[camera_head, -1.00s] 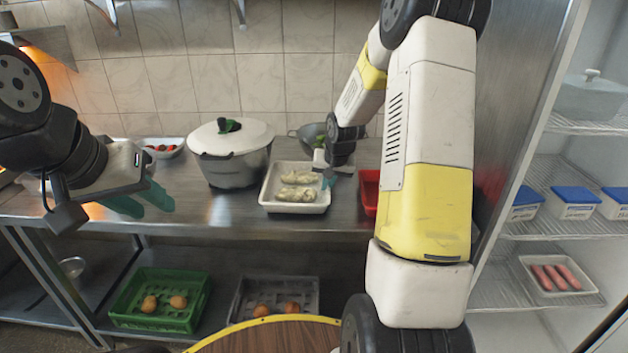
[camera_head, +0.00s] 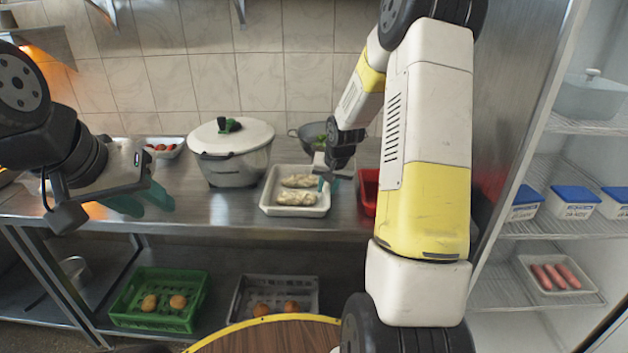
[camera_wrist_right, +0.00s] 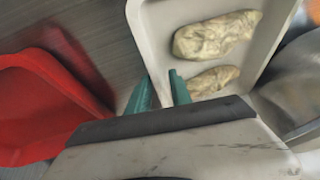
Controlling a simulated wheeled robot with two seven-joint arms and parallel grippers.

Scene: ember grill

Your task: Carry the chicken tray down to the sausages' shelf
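The chicken tray (camera_head: 264,200) is a white tray with two pale pieces of chicken (camera_head: 298,181) in it, at the counter's front. My right gripper (camera_head: 328,180) is at its right rim. In the right wrist view my teal fingers (camera_wrist_right: 163,84) stand close together on either side of the wall of the tray (camera_wrist_right: 150,40), shut on it. The sausages (camera_head: 555,277) lie in a white tray on the lower wire shelf (camera_head: 500,290) of the open fridge at right. My left gripper (camera_head: 143,198) is open and empty over the counter's left part.
A lidded pot (camera_head: 230,165) stands left of the chicken tray, a colander (camera_head: 308,132) behind it. A red tray (camera_head: 368,190) is close on its right. Blue-lidded boxes (camera_head: 574,200) fill the fridge's middle shelf. The sausages' shelf has bare room left of their tray.

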